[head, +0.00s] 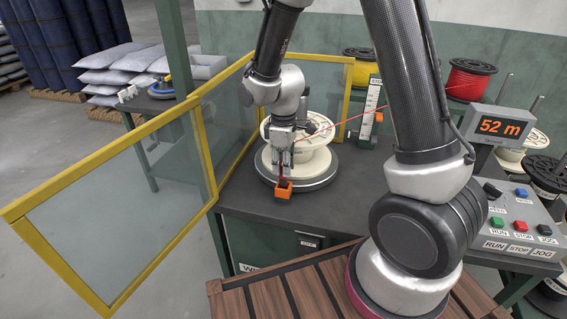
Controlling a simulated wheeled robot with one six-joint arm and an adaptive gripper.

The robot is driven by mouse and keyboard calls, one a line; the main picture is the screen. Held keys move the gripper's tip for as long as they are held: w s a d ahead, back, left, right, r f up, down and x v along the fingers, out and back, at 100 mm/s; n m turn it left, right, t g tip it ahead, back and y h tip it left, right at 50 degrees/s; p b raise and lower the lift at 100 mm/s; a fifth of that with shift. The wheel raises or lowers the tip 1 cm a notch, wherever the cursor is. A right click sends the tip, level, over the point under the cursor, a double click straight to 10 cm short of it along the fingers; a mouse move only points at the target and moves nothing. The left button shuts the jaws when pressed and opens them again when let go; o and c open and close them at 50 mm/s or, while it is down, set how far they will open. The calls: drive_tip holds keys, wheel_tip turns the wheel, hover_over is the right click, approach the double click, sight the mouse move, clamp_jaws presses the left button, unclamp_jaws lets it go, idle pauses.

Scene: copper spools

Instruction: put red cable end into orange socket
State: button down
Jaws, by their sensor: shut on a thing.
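The red cable (400,103) runs as a thin taut line from the red spool at the right back, past the upright gauge, to my gripper. My gripper (281,166) points down and is shut on the red cable end, a small dark red piece (281,172) between and below the fingers. The orange socket (284,190) is a small block at the front edge of the round turntable (318,180). The gripper is right above the socket. The cable end's tip is close to the socket's top; I cannot tell whether it is inside.
A white empty spool (314,160) stands on the turntable just behind the gripper. A glass guard with a yellow frame (120,148) stands at left. A gauge (371,108), a 52 m display (502,127) and a button panel (515,215) are at right. The front bench top is bare.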

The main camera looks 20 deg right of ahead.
drive_tip(key=shift+f, duration=1.5)
drive_tip(key=c, duration=1.1)
unclamp_jaws()
drive_tip(key=shift+r, duration=0.1)
wheel_tip(320, 180, up, 12)
drive_tip(key=shift+f, duration=0.1)
